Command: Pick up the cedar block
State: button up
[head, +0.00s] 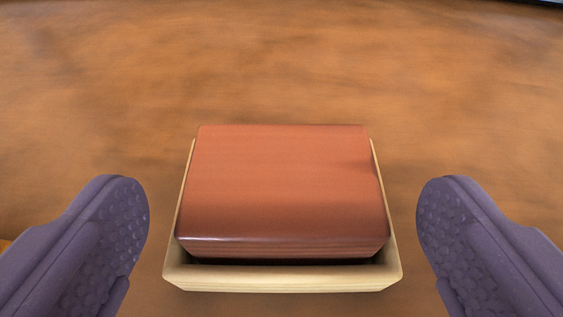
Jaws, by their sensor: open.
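The cedar block (282,180) is a reddish-brown, smooth rectangular block. It sits in a shallow pale wood tray (284,279) and rises above the tray's rim. My gripper (283,225) is open, with one purple, dimpled finger to the left of the tray and one to the right. Neither finger touches the block or the tray in this view. The block's underside is hidden inside the tray.
The tray rests on a brown wooden surface (280,65), which is clear behind and beside it. A dark object with a pale edge (540,2) shows at the top right corner. A small orange-yellow patch shows at the left edge, too cut off to identify.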

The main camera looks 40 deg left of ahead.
jog(key=c, duration=1.1)
jog(key=shift+r, duration=0.15)
